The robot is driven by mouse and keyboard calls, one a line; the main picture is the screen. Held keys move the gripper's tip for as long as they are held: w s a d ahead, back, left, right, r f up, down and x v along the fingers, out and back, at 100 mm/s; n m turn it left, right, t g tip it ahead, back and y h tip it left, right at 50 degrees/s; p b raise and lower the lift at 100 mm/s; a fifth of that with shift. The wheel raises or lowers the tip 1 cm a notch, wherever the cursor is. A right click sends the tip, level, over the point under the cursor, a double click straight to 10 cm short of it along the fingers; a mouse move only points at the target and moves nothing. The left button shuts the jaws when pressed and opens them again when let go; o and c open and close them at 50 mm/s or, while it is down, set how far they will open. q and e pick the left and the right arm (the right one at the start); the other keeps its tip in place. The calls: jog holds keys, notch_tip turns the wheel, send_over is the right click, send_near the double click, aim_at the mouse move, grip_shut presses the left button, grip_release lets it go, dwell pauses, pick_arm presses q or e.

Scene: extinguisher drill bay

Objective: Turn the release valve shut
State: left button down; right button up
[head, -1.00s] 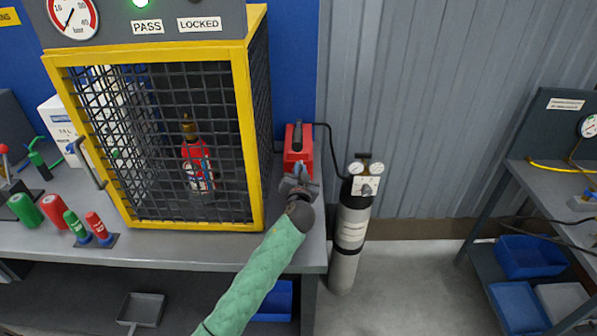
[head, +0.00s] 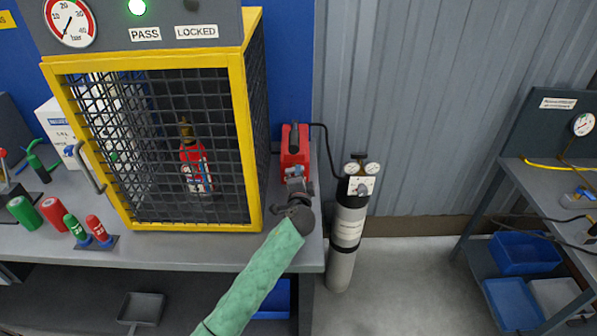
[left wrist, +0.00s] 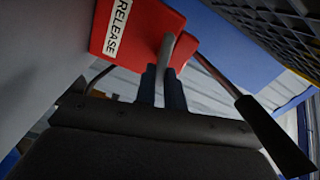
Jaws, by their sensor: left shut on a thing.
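The red release unit (head: 295,145) stands on the bench right of the yellow-framed cage, with a dark handle on top. In the left wrist view its red body (left wrist: 135,28) carries a white RELEASE label (left wrist: 118,27). My left gripper (head: 297,178) is at the unit's front. In the left wrist view its dark fingers (left wrist: 162,85) are shut on a grey bar-like part (left wrist: 166,52), seemingly the release valve's lever. The fingers hide part of it. A separate thin rod with a black grip (left wrist: 272,138) slants to the lower right. My right gripper is not in view.
The mesh cage (head: 250,130) with a red extinguisher (head: 195,165) inside stands close left of my gripper. A grey cylinder (head: 346,235) with gauges stands right of the bench, joined by a black hose. A pressure gauge (head: 68,20) and PASS and LOCKED signs are above.

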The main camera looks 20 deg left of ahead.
pick_arm(q)
jog(key=shift+d+f+m+p, duration=0.15)
jog(key=shift+m+p, duration=0.3)
jog(key=shift+m, duration=0.95)
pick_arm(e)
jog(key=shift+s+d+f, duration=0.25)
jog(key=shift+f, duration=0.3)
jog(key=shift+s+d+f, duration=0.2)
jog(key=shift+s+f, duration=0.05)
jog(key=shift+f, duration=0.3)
pick_arm(q)
jog(key=shift+f, duration=0.1)
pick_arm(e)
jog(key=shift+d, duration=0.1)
pick_arm(q)
jog(key=c, duration=1.5)
grip_release()
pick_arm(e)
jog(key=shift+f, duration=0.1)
